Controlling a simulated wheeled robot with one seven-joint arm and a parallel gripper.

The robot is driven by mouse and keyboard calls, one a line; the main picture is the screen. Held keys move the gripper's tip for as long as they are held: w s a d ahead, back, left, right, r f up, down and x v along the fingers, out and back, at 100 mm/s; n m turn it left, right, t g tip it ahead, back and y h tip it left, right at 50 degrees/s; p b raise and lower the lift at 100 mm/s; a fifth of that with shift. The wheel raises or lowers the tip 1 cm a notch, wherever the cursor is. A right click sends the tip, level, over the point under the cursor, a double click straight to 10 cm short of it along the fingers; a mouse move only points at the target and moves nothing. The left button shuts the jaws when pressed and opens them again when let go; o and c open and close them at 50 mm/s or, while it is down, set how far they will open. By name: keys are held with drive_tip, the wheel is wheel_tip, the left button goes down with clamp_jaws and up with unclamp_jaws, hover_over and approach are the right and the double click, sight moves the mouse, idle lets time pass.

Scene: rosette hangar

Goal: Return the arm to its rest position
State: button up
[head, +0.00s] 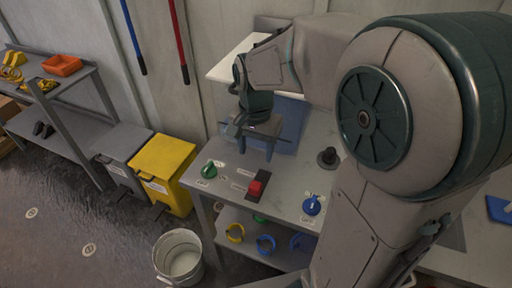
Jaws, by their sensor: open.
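My arm fills the right side of the head view and reaches back left over a grey table (228,178). My gripper (255,147) points down above the back left of this table, in front of a blue panel (288,122). Its two blue-grey fingers are apart, and I see nothing between them. I cannot tell its exact height above the tabletop. A green knob (209,170), a red block on a dark base (256,188) and a blue knob (312,205) are on the tabletop in front of the gripper.
A dark round post (328,157) stands near my arm. A white bucket (179,258), yellow bin (163,170) and grey bin (121,154) stand left. An orange tray (62,65) sits on a far-left shelf.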

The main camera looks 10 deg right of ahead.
idle(0.3)
drive_tip(key=s+d+r+n+t, duration=0.2)
drive_tip(key=s+n, duration=0.5)
drive_tip(key=s, duration=0.5)
drive_tip(key=shift+d+t, duration=0.5)
drive_tip(key=shift+d, duration=0.1)
drive_tip(key=c, duration=0.4)
drive_tip(key=shift+o, duration=0.2)
drive_tip(key=shift+d, duration=0.15)
